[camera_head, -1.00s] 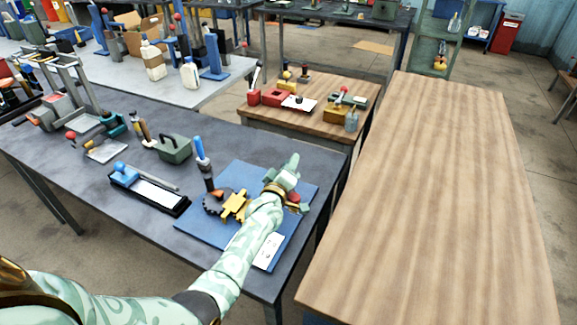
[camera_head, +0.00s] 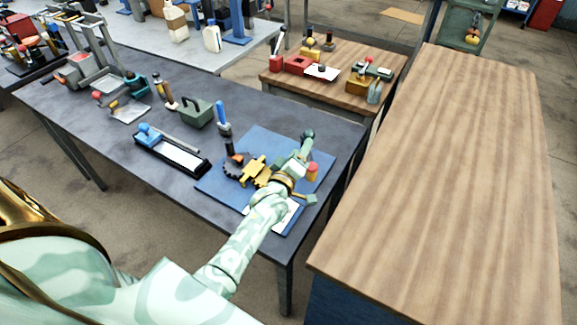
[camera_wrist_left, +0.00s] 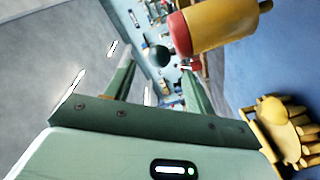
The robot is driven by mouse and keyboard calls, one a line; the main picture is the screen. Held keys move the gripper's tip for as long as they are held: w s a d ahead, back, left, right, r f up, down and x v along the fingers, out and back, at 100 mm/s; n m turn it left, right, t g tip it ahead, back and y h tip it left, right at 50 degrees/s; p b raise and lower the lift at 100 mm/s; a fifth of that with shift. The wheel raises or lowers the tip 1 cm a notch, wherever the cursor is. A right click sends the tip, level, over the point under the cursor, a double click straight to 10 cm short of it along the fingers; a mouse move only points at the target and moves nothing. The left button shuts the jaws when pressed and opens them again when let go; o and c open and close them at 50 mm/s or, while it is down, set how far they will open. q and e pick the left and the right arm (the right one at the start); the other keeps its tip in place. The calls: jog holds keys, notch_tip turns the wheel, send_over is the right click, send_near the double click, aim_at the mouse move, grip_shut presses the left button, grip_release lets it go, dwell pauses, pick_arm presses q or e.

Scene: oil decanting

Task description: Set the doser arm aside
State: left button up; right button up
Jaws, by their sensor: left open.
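A yellow cylinder with a red end (camera_head: 312,172) is at the right side of the blue mat (camera_head: 262,143), beside my left gripper. In the left wrist view it is large and close (camera_wrist_left: 225,24), beyond and right of the fingers. My left gripper (camera_head: 304,146) is open above the mat. In the left wrist view a dark green ball (camera_wrist_left: 157,57) appears between its fingertips, and nothing is visibly clamped. A yellow toothed part (camera_head: 255,171) and a dark gear (camera_head: 234,166) lie left of my wrist. I cannot tell which piece is the doser arm.
A blue-handled tool (camera_head: 223,120) stands at the mat's left edge. A black tray (camera_head: 175,155) and a green box with a handle (camera_head: 196,113) are farther left. The bare wooden table (camera_head: 450,170) at right is clear. A small wooden table (camera_head: 340,88) behind holds several parts.

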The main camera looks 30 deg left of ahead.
pick_arm(q)
jog(key=s+d, duration=0.1)
jog(key=s, duration=0.7)
jog(key=shift+s+p, duration=0.35)
jog(key=shift+p, duration=0.1)
jog(key=shift+d, duration=0.1)
